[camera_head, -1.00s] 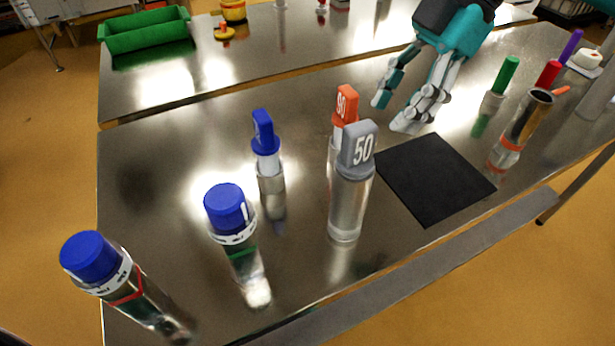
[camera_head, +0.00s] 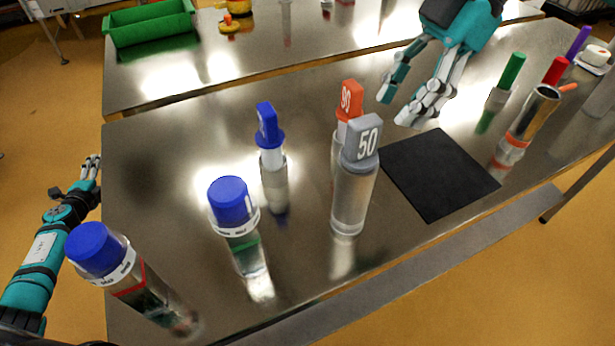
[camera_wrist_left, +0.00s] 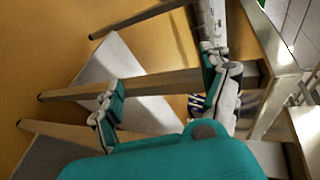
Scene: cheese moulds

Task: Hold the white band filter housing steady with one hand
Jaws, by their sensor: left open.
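Two clear cylinders with blue caps stand at the near left of the steel table. Each has a white band under its cap. The left blue-capped cylinder (camera_head: 137,284) also has a red ring; the other blue-capped cylinder (camera_head: 241,240) shows green lower down. I cannot tell which one is the named housing. My left gripper (camera_head: 91,165) is beyond the table's left edge, behind the red-ringed cylinder and apart from it. In the left wrist view, its fingers (camera_wrist_left: 163,72) are spread and empty. My right gripper (camera_head: 400,107) is open and empty above the table's far side, near the black mat.
A grey "50" piece (camera_head: 352,186), an orange "90" piece (camera_head: 350,100) and a blue-handled piece (camera_head: 270,155) stand mid-table. A black mat (camera_head: 440,177) lies bare. Colour-topped tubes stand at right. A green bin (camera_head: 150,28) is on the back table.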

